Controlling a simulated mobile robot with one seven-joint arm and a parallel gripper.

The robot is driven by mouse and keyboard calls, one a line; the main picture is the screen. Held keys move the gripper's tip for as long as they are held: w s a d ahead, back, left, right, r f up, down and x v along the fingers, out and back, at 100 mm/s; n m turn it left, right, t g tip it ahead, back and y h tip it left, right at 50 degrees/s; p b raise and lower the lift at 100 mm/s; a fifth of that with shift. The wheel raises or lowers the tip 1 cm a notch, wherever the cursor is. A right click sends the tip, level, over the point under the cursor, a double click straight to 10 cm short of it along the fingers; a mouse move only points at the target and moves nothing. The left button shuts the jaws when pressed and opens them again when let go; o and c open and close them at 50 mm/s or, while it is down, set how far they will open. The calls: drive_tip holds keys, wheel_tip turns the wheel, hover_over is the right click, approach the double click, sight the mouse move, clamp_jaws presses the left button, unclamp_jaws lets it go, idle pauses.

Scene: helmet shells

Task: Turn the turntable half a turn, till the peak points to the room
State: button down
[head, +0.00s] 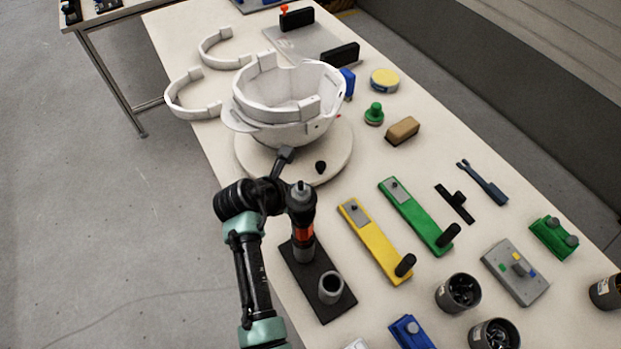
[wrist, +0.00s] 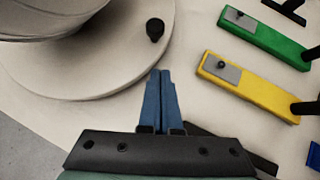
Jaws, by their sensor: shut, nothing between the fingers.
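The round white turntable (head: 247,161) sits on the table with the white helmet shell (head: 290,133) upside down on it. The shell's peak (head: 236,122) points to the left in the head view. A black knob (head: 321,167) stands on the turntable's near rim; it also shows in the wrist view (wrist: 155,29). My gripper (head: 285,156) is at the turntable's near edge, left of the knob. In the wrist view my gripper (wrist: 161,75) has its blue fingers together, with nothing between them, apart from the knob. The turntable's far side is hidden by the shell.
Yellow (head: 370,238) and green (head: 415,213) fixtures lie to the right. White curved bands (head: 193,98) lie left of the shell.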

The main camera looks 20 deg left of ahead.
drive_tip(key=v, duration=0.9)
drive_tip(key=shift+d+p, duration=0.2)
drive_tip(key=shift+p, duration=0.15)
